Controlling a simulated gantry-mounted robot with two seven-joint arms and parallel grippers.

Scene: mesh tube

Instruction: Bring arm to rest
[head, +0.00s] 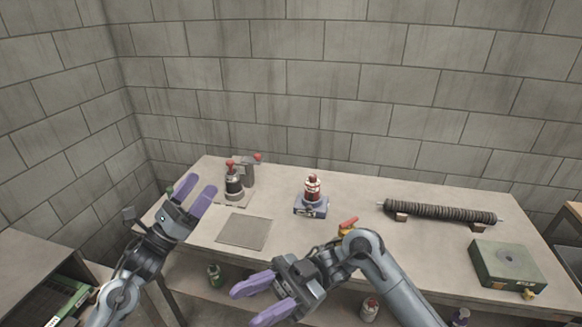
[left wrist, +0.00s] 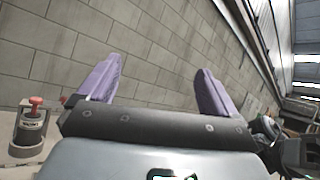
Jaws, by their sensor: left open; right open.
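My left gripper (head: 196,197) is raised at the left end of the workbench (head: 385,248), its two purple fingers apart and nothing between them. In the left wrist view the same open fingers (left wrist: 158,85) point toward the block wall. My right gripper (head: 262,298) is low at the bench's front edge, its purple fingers spread and empty, pointing left. A dark mesh-like tube (head: 440,211) lies on small supports at the right of the bench, apart from both grippers.
A black red-topped device (head: 233,182) stands at the bench's back left; it also shows in the left wrist view (left wrist: 31,125). A red device on a blue base (head: 312,195) stands mid-bench. A grey plate (head: 244,231) lies front left. A green box (head: 508,263) sits at right.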

